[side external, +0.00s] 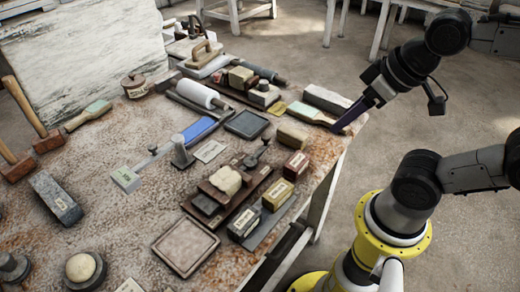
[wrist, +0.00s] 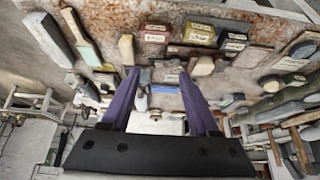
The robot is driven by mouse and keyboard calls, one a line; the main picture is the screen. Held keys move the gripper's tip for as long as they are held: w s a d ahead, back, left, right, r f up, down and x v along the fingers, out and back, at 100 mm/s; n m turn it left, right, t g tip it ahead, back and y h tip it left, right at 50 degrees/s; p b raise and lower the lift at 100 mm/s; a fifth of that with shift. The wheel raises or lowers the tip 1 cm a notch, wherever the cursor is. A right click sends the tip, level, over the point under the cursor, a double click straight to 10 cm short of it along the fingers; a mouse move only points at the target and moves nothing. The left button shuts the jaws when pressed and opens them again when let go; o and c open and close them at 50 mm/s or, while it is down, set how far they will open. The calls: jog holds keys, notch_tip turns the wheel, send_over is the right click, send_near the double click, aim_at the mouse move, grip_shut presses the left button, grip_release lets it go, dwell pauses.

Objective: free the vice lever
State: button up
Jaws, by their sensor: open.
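My gripper (side external: 350,117) is at the right edge of the workbench (side external: 130,225). In the wrist view the purple fingers of my gripper (wrist: 159,74) stand apart with nothing between them. A small dark metal lever-like piece (side external: 256,154) lies mid-bench in the side view, left of and apart from my gripper. It may be the vice lever, but I cannot tell for sure. Yellowish blocks and a dark strip lie close to it. No vice body is clearly recognisable.
A green-topped brush (side external: 308,113) and a grey block (side external: 326,98) lie close to my fingers. Labelled boxes (side external: 277,194) crowd the near right edge. A white roller (side external: 198,93) and a blue bar (side external: 198,130) lie farther left. Mallets (side external: 35,125) are at far left.

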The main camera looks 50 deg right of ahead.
jog(key=shift+m, duration=0.3)
jog(key=w, duration=0.6)
jog(key=shift+d, duration=0.25)
jog(key=c, duration=0.7)
jog(key=shift+g, duration=0.9)
jog(key=w+f, duration=0.4)
jog(key=shift+w+d+f, duration=0.2)
jog(key=shift+w+f, duration=0.05)
jog(key=shift+f, duration=0.05)
grip_shut()
jog(key=shift+f, duration=0.6)
